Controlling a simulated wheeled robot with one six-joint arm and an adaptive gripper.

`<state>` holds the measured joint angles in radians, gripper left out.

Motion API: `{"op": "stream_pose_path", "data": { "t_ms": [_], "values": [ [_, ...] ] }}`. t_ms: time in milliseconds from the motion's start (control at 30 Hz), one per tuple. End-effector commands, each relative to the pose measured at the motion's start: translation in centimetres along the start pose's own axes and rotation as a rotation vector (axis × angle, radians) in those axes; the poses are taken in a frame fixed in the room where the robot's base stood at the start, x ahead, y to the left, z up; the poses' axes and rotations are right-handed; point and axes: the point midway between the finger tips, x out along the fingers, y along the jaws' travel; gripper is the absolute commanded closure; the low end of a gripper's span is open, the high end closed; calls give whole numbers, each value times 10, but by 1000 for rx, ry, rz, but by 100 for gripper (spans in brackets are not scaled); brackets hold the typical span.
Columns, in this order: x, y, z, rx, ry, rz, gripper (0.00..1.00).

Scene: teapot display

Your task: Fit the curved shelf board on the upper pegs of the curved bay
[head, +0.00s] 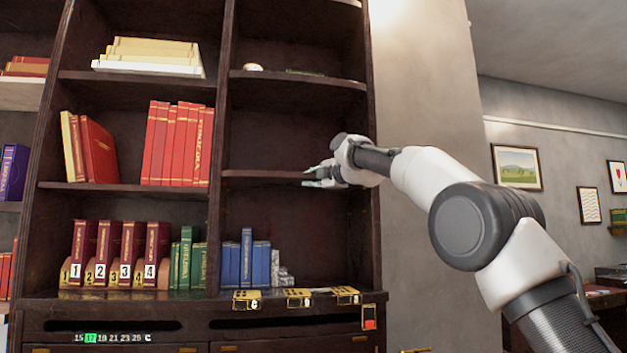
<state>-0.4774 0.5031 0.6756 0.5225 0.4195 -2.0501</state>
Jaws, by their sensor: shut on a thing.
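The curved shelf board (264,175) is dark brown and lies about level across the middle of the curved bay, the right-hand column of the dark bookcase (217,145). My gripper (314,177) is at the board's front edge, right of its middle, shut on it. My wrist and arm come in from the right and hide the board's right part. The board's left end is close to the bay's left upright. The pegs are not visible, so I cannot tell whether the board rests on them.
Above is another curved shelf (290,77) with small items. Below stand blue books (246,258) and a grey stacked object (281,273). Yellow-and-black pieces (299,298) line the front ledge. A wall is to the right.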

Motion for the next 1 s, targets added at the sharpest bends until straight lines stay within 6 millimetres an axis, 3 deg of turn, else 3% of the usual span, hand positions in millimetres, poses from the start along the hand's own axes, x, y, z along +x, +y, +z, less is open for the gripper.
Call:
{"op": "stream_pose_path", "data": {
  "t_ms": [1000],
  "values": [
    [20, 4, 9, -1, 0, 8, 100]
  ]
}}
